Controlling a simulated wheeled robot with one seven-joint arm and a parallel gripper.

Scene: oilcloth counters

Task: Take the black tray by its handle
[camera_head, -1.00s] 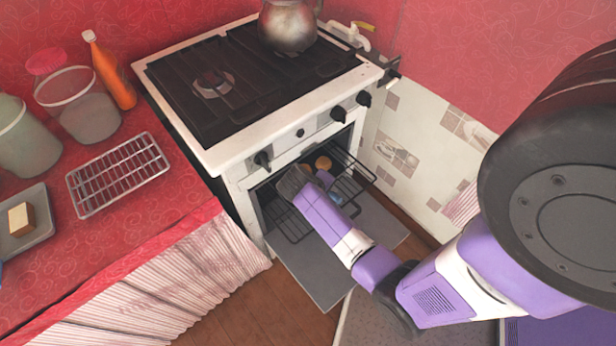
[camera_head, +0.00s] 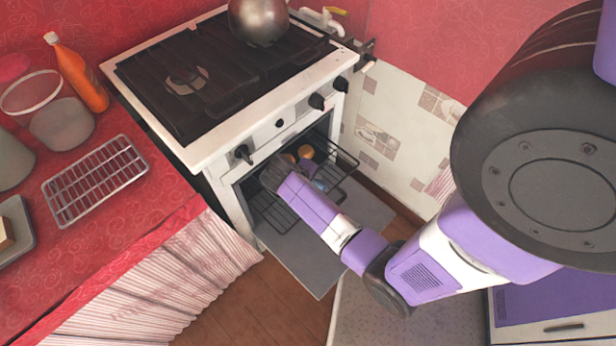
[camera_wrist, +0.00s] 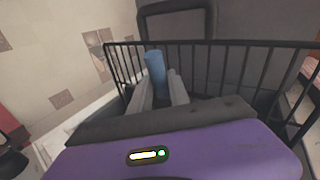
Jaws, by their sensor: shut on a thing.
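The black tray (camera_head: 347,154) is a wire rack with raised barred sides, partly out of the open oven. In the wrist view, its barred side (camera_wrist: 262,43) runs across behind my fingers. A thick dark loop (camera_wrist: 178,9) rises beyond that rail; I cannot tell whether it is the handle. My gripper (camera_wrist: 160,84) is inside the line of the bars, its fingers close together on either side of a blue cylindrical piece (camera_wrist: 155,66). I cannot tell whether this piece belongs to the tray. In the head view my arm hides most of the gripper and the tray's middle.
The oven door (camera_head: 318,271) is lowered below the tray. A kettle (camera_head: 259,20) stands on the stove (camera_head: 205,147). A small orange-brown item (camera_head: 305,151) shows inside the oven. The red counter (camera_head: 125,222) is left, the tiled wall (camera_head: 398,175) right.

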